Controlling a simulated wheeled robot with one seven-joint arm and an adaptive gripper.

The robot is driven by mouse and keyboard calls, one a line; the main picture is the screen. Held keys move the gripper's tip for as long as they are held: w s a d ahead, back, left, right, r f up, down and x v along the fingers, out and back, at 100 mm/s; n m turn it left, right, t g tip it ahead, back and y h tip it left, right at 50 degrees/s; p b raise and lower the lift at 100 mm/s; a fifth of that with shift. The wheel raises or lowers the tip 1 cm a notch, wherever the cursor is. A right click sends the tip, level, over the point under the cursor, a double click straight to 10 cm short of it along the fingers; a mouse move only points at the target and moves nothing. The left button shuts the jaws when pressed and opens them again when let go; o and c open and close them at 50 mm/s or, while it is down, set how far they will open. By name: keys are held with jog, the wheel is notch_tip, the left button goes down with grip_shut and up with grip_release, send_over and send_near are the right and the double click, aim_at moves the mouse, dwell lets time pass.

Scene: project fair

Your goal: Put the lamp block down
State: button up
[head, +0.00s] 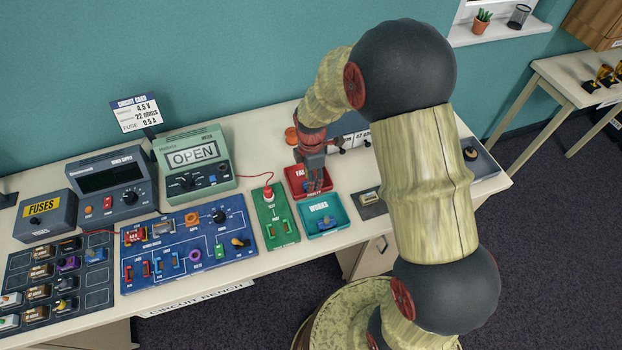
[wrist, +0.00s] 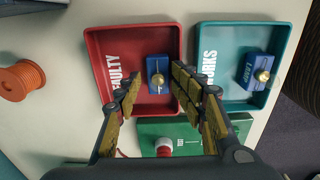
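A blue lamp block (wrist: 158,74) with a brass knob sits in the red tray marked FAULTY (wrist: 94,60). My gripper (wrist: 156,84) is open above this tray, with a fingertip on either side of the block and visible gaps between. In the head view, my gripper (head: 313,178) reaches down over the red tray (head: 291,183) and hides the block. A second blue block (wrist: 254,71), marked LAMP, lies in the teal tray marked WORKS (wrist: 232,31); it also shows in the head view (head: 322,222).
A green test board (head: 275,217) with a red-topped plug stands left of the trays. The meter (head: 193,158) reads OPEN. An orange spool (wrist: 21,80) lies beside the red tray. A blue circuit board (head: 187,245) and block rack (head: 58,280) fill the bench's left.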

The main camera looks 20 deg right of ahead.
jog(key=s+r+m+t+p, duration=0.1)
jog(key=s+r+m, duration=0.25)
jog(key=r, duration=0.95)
jog(key=s+r+m+t+p, duration=0.1)
jog(key=s+r+m, duration=0.25)
jog(key=r, duration=0.95)
jog(key=s+r+m+t, duration=0.1)
jog(key=s+r+m, duration=0.2)
jog(key=s+m, duration=0.2)
jog(key=s+r+m+t, duration=0.2)
jog(key=s+r+m, duration=0.2)
jog(key=s, duration=0.6)
jog(key=shift+m+t, duration=0.3)
jog(key=shift+m, duration=0.7)
notch_tip(320, 180, down, 5)
jog(key=b, duration=0.4)
jog(key=shift+b, duration=0.3)
jog(key=shift+c, duration=1.1)
